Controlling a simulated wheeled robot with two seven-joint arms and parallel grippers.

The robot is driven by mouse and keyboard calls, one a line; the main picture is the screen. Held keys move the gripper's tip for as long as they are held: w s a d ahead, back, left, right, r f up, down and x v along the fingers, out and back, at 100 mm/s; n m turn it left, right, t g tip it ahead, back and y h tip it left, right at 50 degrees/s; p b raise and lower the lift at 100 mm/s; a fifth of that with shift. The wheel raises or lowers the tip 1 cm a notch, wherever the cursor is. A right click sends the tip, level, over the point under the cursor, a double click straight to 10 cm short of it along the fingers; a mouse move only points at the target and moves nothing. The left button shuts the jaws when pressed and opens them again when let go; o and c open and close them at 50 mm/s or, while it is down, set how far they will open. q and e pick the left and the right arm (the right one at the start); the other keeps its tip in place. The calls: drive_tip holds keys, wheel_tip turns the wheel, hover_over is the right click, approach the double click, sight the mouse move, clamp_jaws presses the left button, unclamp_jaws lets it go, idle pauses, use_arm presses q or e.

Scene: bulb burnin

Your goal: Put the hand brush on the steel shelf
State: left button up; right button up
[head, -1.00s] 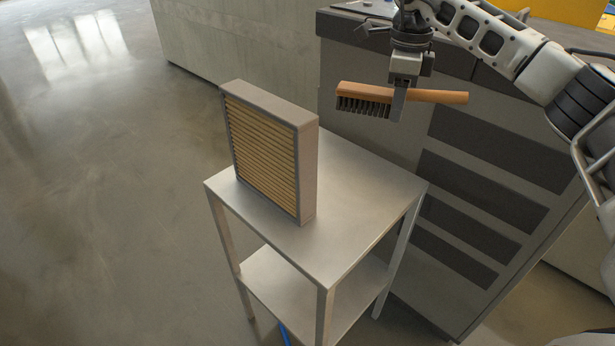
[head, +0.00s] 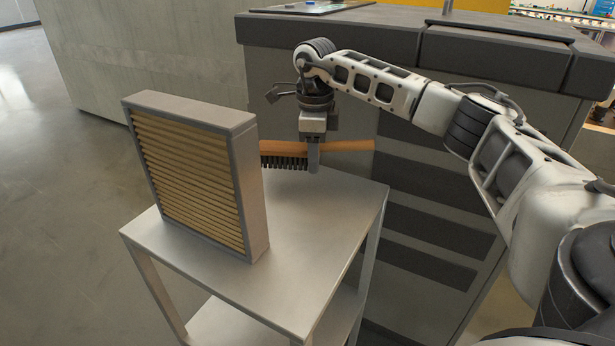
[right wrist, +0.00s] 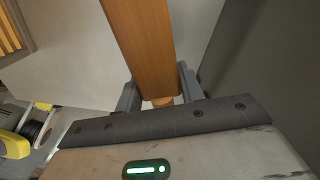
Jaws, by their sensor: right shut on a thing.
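The hand brush (head: 345,145) has a wooden handle and dark bristles pointing down. My right gripper (head: 314,165) is shut on it and holds it level above the back part of the steel shelf (head: 300,265). The gap between bristles and shelf top is hard to judge. The brush's left end is partly hidden behind the filter panel. In the right wrist view, the brush's wooden body (right wrist: 142,40) runs between the fingers of my right gripper (right wrist: 160,90). My left gripper is not in view.
A framed pleated filter (head: 190,180) stands upright on the left of the shelf top, close to the brush. A grey cabinet (head: 430,200) stands right behind the shelf. The front right of the shelf top is bare. A lower shelf board (head: 225,325) shows underneath.

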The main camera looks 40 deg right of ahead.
sight(314, 182)
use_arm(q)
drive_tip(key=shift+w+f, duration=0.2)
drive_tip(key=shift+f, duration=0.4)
use_arm(e)
drive_tip(key=shift+f, duration=2)
drive_tip(key=shift+f, duration=0.1)
drive_tip(key=o, duration=0.9)
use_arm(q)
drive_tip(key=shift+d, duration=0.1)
use_arm(e)
drive_tip(key=shift+o, duration=0.2)
wheel_tip(314, 182, up, 12)
drive_tip(key=shift+r+p, duration=0.1)
drive_tip(key=shift+p, duration=0.6)
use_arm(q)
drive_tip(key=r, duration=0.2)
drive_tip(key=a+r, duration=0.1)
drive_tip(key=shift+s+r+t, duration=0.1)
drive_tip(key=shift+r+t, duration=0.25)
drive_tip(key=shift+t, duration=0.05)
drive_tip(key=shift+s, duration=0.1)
